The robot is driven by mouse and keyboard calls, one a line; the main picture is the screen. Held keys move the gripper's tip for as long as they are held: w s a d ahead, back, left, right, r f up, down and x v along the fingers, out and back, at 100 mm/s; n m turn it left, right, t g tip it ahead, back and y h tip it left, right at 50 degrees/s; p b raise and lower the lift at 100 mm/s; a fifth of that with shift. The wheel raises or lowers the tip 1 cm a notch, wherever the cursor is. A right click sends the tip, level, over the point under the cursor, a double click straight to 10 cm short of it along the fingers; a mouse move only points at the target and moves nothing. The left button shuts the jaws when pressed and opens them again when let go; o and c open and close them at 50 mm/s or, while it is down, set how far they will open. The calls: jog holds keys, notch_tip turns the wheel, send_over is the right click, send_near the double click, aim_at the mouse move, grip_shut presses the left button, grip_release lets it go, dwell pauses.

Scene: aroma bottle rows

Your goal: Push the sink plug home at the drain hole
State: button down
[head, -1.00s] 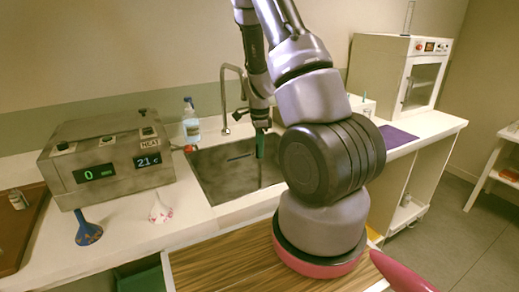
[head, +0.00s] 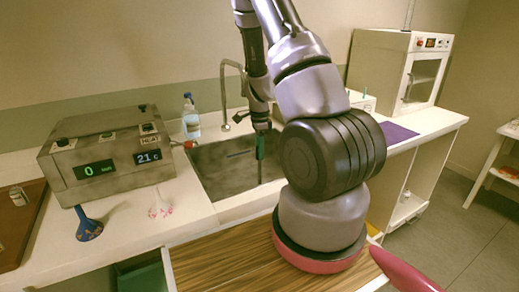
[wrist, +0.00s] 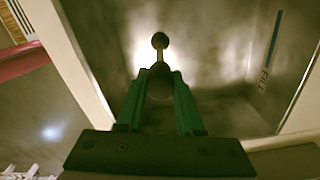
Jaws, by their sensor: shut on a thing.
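My gripper (head: 260,150) points down into the grey sink basin (head: 222,172). In the wrist view its two green fingers (wrist: 161,82) are shut on a thin stem with a dark round knob, which I take to be the sink plug (wrist: 160,41). The stem sticks out past the fingertips. A dark rounded patch (wrist: 208,103) on the basin floor lies beside and partly behind the fingers; I cannot tell whether it is the drain hole or a shadow. Contact between the plug and the basin floor cannot be made out.
The basin wall bears a blue FILL mark (wrist: 268,50). A tap (head: 225,95) arches over the back of the sink. A wooden board (head: 230,262) lies in front.

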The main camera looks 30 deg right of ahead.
jog(key=shift+c, duration=2.3)
grip_release()
notch_tip(320, 180, up, 11)
jog(key=shift+f, duration=0.15)
